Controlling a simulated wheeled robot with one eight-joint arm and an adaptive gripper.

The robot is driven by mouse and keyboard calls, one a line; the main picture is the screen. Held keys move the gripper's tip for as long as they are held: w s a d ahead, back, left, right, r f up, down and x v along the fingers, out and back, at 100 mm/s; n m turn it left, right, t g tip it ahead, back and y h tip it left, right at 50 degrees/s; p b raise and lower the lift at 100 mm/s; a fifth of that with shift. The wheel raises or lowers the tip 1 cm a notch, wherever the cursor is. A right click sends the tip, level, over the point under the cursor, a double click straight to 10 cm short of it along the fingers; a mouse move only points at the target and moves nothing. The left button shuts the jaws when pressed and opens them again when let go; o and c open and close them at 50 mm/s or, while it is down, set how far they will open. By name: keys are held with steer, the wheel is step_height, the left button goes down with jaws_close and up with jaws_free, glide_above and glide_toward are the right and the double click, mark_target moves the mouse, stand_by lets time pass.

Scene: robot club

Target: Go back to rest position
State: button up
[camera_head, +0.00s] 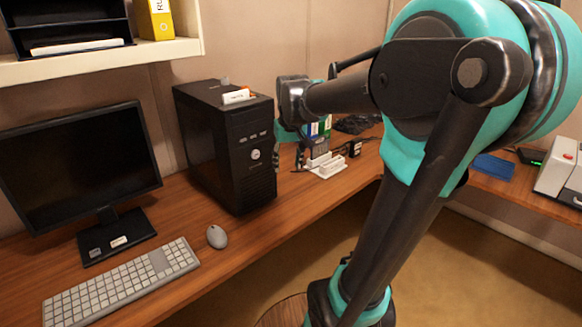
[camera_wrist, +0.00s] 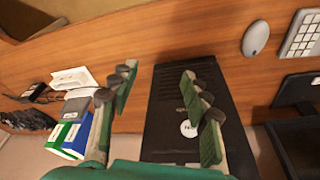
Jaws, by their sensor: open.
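My gripper (camera_head: 288,154) is at the end of my arm, beside the right side of the black computer tower (camera_head: 222,148) and above the desk. In the wrist view my gripper (camera_wrist: 158,74) has its two green-padded fingers spread apart with nothing between them. The tower (camera_wrist: 185,105) lies behind and between the fingers in that view. How far the fingertips are from the tower I cannot tell. My arm covers much of the right half of the head view.
A monitor (camera_head: 80,160), keyboard (camera_head: 122,287) and mouse (camera_head: 217,236) stand on the wooden desk (camera_head: 285,215) at left. White blocks (camera_head: 327,165) and blue-green boxes (camera_wrist: 69,135) are near my gripper. A shelf (camera_head: 100,64) is above the monitor. The desk's front strip is bare.

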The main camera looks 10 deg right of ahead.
steer(key=shift+s+d+f, duration=0.15)
steer(key=shift+s+f, duration=0.25)
steer(key=shift+f, duration=0.1)
steer(key=s+d+f+t, duration=0.1)
steer(key=s+f, duration=1.5)
steer(key=shift+f+m, duration=0.35)
steer(key=shift+m, duration=0.05)
steer(key=shift+c, duration=0.2)
